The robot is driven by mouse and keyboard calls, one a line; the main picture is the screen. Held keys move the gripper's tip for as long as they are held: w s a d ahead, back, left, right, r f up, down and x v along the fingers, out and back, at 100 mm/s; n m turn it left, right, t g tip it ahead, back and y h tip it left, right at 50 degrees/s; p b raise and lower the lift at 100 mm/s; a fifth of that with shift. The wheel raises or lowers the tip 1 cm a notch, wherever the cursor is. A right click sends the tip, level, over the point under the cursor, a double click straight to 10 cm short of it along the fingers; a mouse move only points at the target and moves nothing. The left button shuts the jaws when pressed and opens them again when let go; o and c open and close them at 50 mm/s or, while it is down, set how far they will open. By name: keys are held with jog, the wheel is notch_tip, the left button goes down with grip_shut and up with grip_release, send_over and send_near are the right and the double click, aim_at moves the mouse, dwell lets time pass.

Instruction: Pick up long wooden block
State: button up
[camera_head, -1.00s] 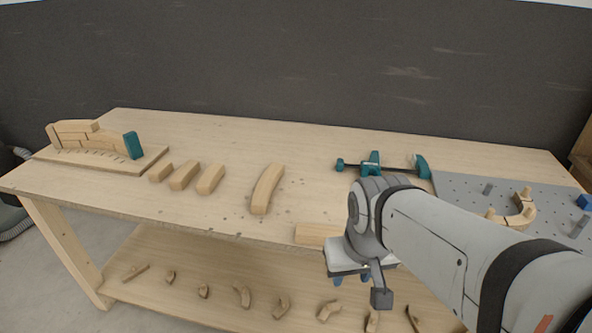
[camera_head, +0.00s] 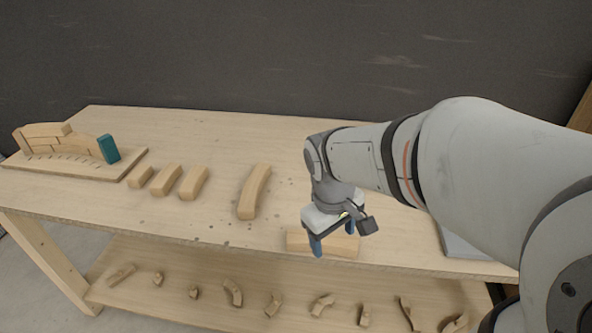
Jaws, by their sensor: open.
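A long wooden block (camera_head: 297,241) lies near the front edge of the workbench, right of centre. My gripper (camera_head: 331,241) is over it, with its blue fingertips pointing down and spread apart. The gripper is open and covers part of the block. The left finger appears in front of the block and the other toward its right end. I cannot tell whether the fingers touch it.
A curved block (camera_head: 254,192) and several short blocks (camera_head: 166,181) lie to the left on the workbench (camera_head: 206,134). A jig board with stacked blocks (camera_head: 66,172) stands at the far left. More pieces lie on the lower shelf (camera_head: 200,270). My arm hides the bench's right side.

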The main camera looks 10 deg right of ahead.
aim_at(335, 244)
jog(key=w+f+n+h+p, duration=0.1)
jog(key=w+n, duration=0.1)
jog(key=w+a+f+n+g+h, duration=0.1)
jog(key=w+n, duration=0.2)
jog(key=w+a+f+n+p, duration=0.1)
jog(key=w+n, duration=0.2)
jog(key=shift+w+a+f+g+h+p, duration=0.15)
jog(key=shift+w+f+g+h+p, duration=0.05)
jog(key=shift+g+h+p, duration=0.2)
jog(key=shift+w+a+f+n, duration=0.1)
jog(key=shift+w+f+n, duration=0.2)
jog(key=shift+n, duration=0.1)
jog(key=shift+f, duration=0.25)
jog(key=x, duration=0.7)
jog(key=shift+d+f+p, duration=0.1)
jog(key=shift+d+p, duration=0.2)
jog(key=c, duration=1.2)
